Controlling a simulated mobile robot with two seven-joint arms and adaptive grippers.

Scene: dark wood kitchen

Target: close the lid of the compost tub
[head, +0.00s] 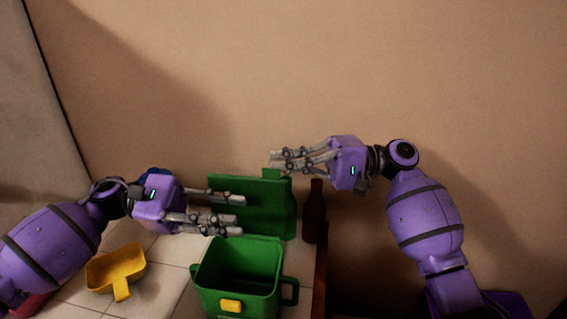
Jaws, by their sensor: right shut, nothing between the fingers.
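The green compost tub (210,297) stands on the tiled counter at the bottom middle, with a yellow latch on its front and a handle on its right. Its mouth is uncovered and the inside looks dark and empty. The green lid (268,216) stands raised behind the tub, with a small tab at its top edge. My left gripper (242,215) is open and empty, in front of the lid's left part in the picture and above the tub's back left. My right gripper (272,160) is shut and empty at the lid's top edge; I cannot tell whether it touches.
A dark brown bottle (314,212) stands just right of the lid. A yellow scoop (117,268) lies left of the tub. A blue object (153,172) is partly hidden behind my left gripper. The counter ends right of the tub, and a wall rises behind.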

